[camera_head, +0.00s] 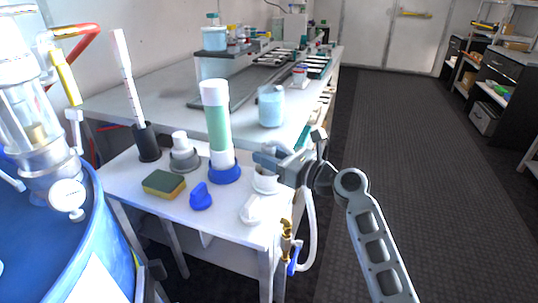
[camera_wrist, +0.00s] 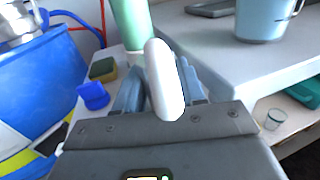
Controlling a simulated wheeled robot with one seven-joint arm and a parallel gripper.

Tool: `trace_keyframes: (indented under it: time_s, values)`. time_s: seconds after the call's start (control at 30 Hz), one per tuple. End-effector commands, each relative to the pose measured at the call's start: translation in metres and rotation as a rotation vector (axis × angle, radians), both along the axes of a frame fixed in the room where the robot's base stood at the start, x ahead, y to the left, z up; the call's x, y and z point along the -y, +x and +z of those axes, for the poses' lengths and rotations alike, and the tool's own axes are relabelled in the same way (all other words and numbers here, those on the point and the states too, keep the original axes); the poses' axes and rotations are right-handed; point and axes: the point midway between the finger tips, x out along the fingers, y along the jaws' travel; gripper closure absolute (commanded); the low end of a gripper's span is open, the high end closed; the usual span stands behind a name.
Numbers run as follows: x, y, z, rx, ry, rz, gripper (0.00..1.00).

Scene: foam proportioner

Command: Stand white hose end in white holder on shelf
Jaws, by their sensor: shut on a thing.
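My gripper (camera_head: 268,160) is shut on the white hose end (camera_wrist: 165,80), whose pale rounded body shows between the fingers in the wrist view. In the head view, the white hose (camera_head: 309,228) hangs in a curve from my gripper to the brass valve. A round white piece (camera_head: 265,183) shows on the shelf's right side just below my fingers. It may be the white holder; my gripper partly hides it, and I cannot tell whether the hose end touches it. A smaller white piece (camera_head: 250,209) lies in front of it.
The white shelf (camera_head: 225,222) also holds a green-and-white cylinder (camera_head: 217,125) on a blue base, a sponge (camera_head: 164,184), a blue piece (camera_head: 201,197), and a grey-based white piece (camera_head: 180,148). A brass valve (camera_head: 287,240) sits at its front right. A blue drum (camera_head: 60,255) stands left.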

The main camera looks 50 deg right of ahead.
Motion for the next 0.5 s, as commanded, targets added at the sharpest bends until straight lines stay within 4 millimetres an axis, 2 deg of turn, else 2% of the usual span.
trace_keyframes:
  time_s: [0.5]
  values:
    - [0.0001, 0.0000, -0.0093, 0.001, 0.000, 0.000, 1.00]
